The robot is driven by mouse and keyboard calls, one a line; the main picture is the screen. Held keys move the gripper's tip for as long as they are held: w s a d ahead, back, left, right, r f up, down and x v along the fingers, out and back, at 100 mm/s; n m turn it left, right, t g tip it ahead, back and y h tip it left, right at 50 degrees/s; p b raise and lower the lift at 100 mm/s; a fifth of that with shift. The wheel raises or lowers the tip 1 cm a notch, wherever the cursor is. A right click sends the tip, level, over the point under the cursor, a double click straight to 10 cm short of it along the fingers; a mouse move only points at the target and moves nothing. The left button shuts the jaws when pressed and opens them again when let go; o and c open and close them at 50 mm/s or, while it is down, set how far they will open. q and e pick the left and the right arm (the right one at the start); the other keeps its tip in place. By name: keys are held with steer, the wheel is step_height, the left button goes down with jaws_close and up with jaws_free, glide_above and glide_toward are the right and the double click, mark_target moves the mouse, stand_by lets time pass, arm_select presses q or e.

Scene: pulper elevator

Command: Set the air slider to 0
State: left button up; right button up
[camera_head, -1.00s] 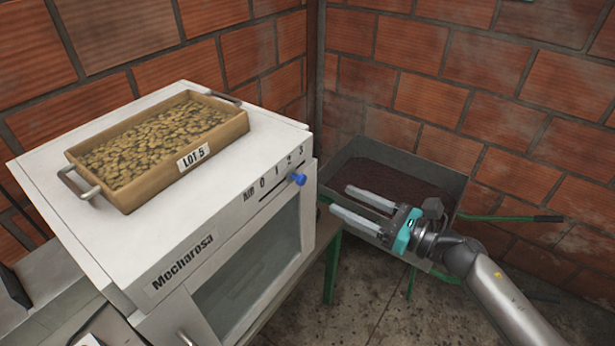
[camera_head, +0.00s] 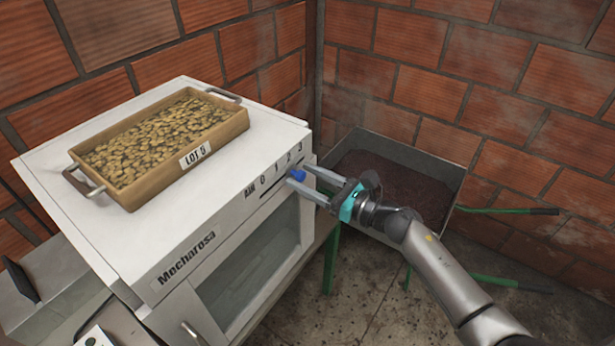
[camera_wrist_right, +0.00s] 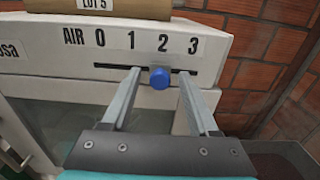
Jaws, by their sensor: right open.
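The air slider is a blue knob (camera_head: 297,175) in a dark slot on the front of the white Mecharosa machine (camera_head: 215,238). The wrist view shows the knob (camera_wrist_right: 159,78) just below the 2 in the row AIR 0 1 2 3, far to the right of the 0. My right gripper (camera_head: 300,178) is open, its fingertips at the panel with one on each side of the knob. In the wrist view the gripper (camera_wrist_right: 160,73) shows gaps between knob and both fingers. My left gripper is not in view.
A wooden tray of beans (camera_head: 122,190) marked LOT 5 rests on top of the machine. A grey wheelbarrow (camera_head: 452,190) with dark contents and green handles stands to the right by the brick wall (camera_head: 450,60). The floor in front of it is clear.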

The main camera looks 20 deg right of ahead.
steer(key=shift+c, duration=0.2)
jaws_close()
stand_by(1.1)
